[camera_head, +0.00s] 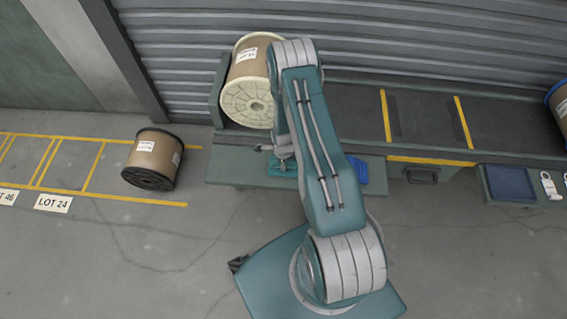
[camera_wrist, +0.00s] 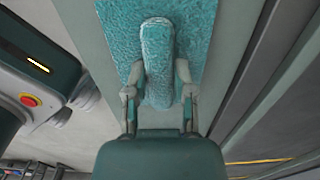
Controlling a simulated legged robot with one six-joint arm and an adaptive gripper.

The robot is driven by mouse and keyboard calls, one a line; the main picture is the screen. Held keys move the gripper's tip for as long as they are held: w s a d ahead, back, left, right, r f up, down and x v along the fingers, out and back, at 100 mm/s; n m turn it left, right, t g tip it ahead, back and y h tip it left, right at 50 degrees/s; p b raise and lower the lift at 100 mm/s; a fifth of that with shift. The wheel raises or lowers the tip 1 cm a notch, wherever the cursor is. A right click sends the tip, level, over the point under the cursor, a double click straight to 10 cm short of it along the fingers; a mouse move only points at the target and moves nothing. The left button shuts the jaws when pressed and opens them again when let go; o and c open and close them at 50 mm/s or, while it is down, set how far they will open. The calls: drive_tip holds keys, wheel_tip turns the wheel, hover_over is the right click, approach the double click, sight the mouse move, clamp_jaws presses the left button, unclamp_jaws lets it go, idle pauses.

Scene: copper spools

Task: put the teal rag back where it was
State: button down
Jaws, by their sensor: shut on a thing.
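The teal rag (camera_wrist: 112,25) lies flat on the grey-green bench ledge, with a raised fold in its middle. My gripper (camera_wrist: 158,72) is shut on that fold, one finger on each side. In the head view a bit of the rag (camera_head: 285,168) shows on the front ledge below the large spool, mostly hidden by my arm.
A large cream spool (camera_head: 248,102) stands on the bench behind my gripper. A blue cloth (camera_head: 361,172) lies right of my arm. A dark-flanged spool (camera_head: 154,158) stands on the floor at left. Yellow strips (camera_head: 386,117) mark the bench top, which is clear there.

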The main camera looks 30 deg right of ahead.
drive_tip(key=shift+c, duration=2.3)
unclamp_jaws()
